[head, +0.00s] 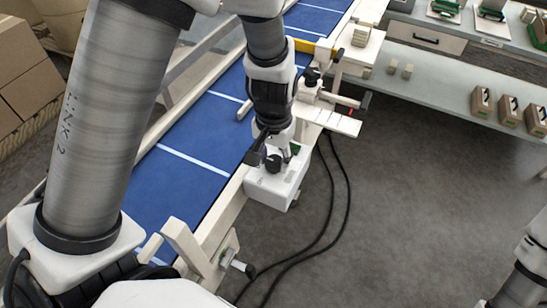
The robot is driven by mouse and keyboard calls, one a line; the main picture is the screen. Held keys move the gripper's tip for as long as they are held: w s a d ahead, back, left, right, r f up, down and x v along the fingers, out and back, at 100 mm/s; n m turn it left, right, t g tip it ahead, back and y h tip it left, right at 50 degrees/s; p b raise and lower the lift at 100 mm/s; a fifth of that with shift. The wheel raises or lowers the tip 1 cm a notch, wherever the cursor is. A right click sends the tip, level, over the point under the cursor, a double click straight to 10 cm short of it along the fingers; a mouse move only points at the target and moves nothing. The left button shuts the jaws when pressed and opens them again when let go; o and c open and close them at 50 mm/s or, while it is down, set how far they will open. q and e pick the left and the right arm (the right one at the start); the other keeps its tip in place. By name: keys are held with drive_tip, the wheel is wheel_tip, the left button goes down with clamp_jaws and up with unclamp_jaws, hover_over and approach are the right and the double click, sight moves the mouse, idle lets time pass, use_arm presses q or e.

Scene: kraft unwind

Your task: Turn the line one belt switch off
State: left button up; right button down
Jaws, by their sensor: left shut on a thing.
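A white control box (268,189) is mounted on the near side of the blue conveyor belt (190,150). On its top are a dark switch knob (273,164) and a small green part (295,148). My left gripper (270,155) points down from above onto the box top, its dark fingers closed at the knob. The fingers partly cover the knob, so which way it is turned cannot be made out. Part of my right arm shows at the lower right edge; its gripper is out of the picture.
A white bracket with a small plate (338,122) juts from the belt frame just beyond the box. Black cables (345,200) run down to the open grey floor. A bench (440,85) with small brown cartons (509,112) stands at the upper right. Large cartons (25,70) are stacked at the left.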

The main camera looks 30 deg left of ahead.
sight(274, 160)
idle(0.3)
use_arm(q)
drive_tip(key=o, duration=1.1)
drive_tip(key=shift+o, duration=0.2)
drive_tip(key=shift+w, duration=0.15)
wheel_tip(274, 160, up, 12)
drive_tip(key=shift+f, duration=0.1)
